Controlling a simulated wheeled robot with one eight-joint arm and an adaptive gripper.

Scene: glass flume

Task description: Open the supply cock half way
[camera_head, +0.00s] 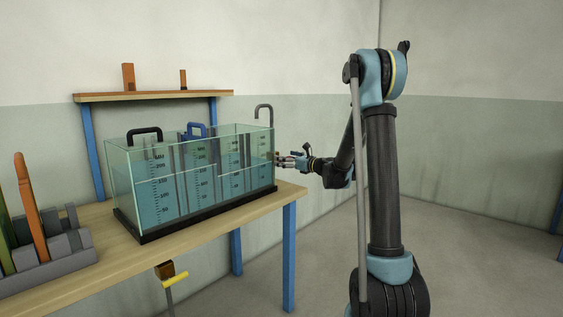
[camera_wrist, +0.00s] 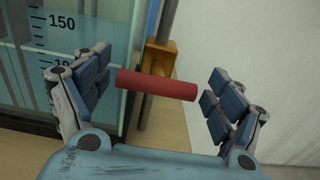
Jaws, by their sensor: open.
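The supply cock shows in the wrist view as a brass-coloured body (camera_wrist: 158,55) on a grey pipe (camera_wrist: 170,18), with a red bar handle (camera_wrist: 157,86) across it. The handle lies nearly level in that picture, its right end slightly lower. My gripper (camera_wrist: 160,65) is open, one finger at each side of the handle; the left finger is close to the handle's left end, with more room at the right. I cannot tell whether either touches. In the head view my gripper (camera_head: 284,160) is at the right end of the glass flume (camera_head: 150,205), hiding the cock.
The flume, partly filled with blue water, stands on a wooden table (camera_head: 215,232). A hooked pipe (camera_head: 264,107) rises at its right end. Another valve with a yellow handle (camera_head: 175,280) hangs below the table edge. A grey rack (camera_head: 55,272) stands left.

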